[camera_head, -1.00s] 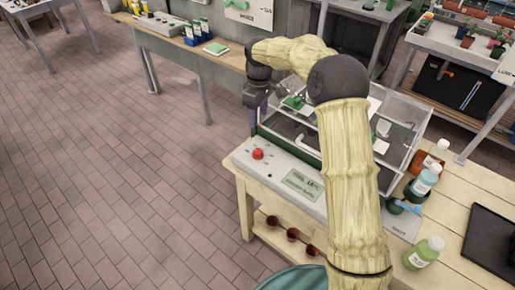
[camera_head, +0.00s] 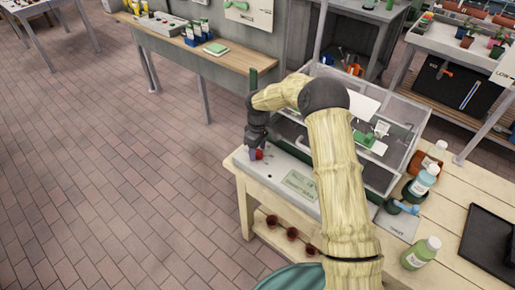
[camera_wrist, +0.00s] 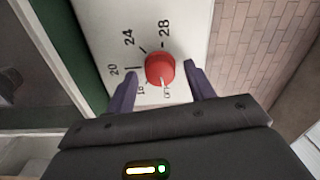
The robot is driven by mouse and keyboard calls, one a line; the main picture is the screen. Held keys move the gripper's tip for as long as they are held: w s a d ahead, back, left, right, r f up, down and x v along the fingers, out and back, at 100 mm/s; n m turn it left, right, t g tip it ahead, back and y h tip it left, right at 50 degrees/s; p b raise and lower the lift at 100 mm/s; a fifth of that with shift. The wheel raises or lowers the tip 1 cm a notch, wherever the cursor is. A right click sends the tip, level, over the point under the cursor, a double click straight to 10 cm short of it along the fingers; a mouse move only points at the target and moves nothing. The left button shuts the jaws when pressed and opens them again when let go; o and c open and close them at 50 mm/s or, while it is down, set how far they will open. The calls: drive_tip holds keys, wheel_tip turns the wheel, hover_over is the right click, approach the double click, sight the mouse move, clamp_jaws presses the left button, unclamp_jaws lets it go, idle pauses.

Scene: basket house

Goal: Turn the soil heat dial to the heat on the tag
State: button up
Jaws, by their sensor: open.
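The soil heat dial is a red round knob (camera_wrist: 160,68) on a pale panel (camera_wrist: 98,25), in the wrist view. Around it stand the marks 16, 20, 24 and 28, and a small mark near the bottom that I cannot read surely. Its white pointer line faces down in the picture, towards that small mark. My gripper (camera_wrist: 160,74) is open, one purple finger on each side of the knob; contact is not clear. In the head view the knob (camera_head: 259,155) shows beside my gripper (camera_head: 254,152). A small white tag (camera_head: 381,129) stands inside the clear case, its writing too small to read.
The clear-walled case (camera_head: 408,137) stands right behind the panel, close to my arm. A greenish label plate (camera_head: 299,183) lies on the panel. Bottles (camera_head: 422,253) and a black tray (camera_head: 490,245) are on the wooden bench at right. The floor at left is clear.

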drive_tip(key=shift+f, duration=0.1)
drive_tip(key=c, duration=1)
drive_tip(key=shift+m, duration=0.4)
drive_tip(key=m+b, duration=0.1)
drive_tip(key=m, duration=0.7)
drive_tip(key=shift+m, duration=0.4)
drive_tip(key=m, duration=0.5)
drive_tip(key=shift+t, duration=0.3)
drive_tip(key=m, duration=0.5)
